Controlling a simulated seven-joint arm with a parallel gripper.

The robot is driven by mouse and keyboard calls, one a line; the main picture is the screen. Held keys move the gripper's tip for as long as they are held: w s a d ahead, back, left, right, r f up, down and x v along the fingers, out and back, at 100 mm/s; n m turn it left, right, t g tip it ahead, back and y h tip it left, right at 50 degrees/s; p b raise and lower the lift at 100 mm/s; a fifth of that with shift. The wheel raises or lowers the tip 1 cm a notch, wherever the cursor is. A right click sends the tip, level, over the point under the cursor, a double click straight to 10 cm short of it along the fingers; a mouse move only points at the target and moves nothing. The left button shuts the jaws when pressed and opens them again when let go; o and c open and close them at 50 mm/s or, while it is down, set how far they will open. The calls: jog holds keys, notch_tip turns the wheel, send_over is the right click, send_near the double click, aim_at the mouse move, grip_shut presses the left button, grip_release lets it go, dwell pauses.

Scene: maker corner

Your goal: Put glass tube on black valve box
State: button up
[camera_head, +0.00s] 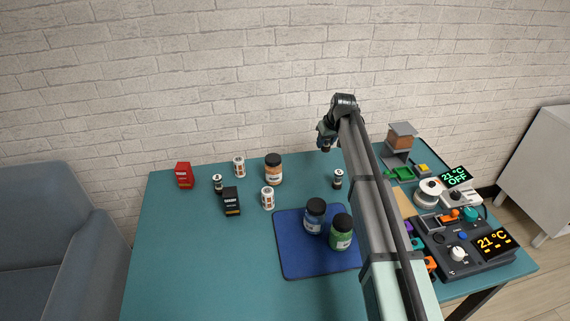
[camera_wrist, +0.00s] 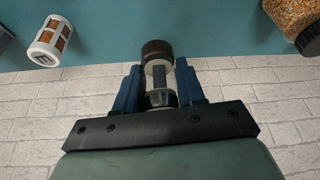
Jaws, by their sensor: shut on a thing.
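My gripper (camera_wrist: 160,86) is shut on a small glass tube (camera_wrist: 158,68) with dark end caps and a clear middle, between its blue fingers. In the head view my gripper (camera_head: 326,140) is raised near the back edge of the table, and the held tube is too small to make out there. The black valve box (camera_head: 231,201) stands upright on the left part of the table, well to the left of my gripper, with nothing on its top. Two similar dark-capped small tubes stand on the table, one left (camera_head: 217,184) and one right (camera_head: 338,180).
A red box (camera_head: 184,175), white-orange canisters (camera_head: 239,167) (camera_head: 267,198) and an orange-filled jar (camera_head: 273,169) stand near the black box. Blue and green jars (camera_head: 314,215) (camera_head: 341,232) sit on a blue mat (camera_head: 290,262). Devices crowd the right side. The front left is clear.

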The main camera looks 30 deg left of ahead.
jog(key=s+a+r+n, duration=0.2)
jog(key=s+a+r, duration=0.1)
jog(key=s+a, duration=0.65)
notch_tip(320, 180, up, 7)
jog(key=m, duration=0.1)
send_over(229, 191)
jog(key=shift+m, duration=0.3)
jog(key=shift+w+f, duration=0.1)
jog(key=shift+f, duration=4.95)
jog(key=shift+f, duration=0.15)
jog(key=o, duration=1)
jog(key=shift+o, duration=0.2)
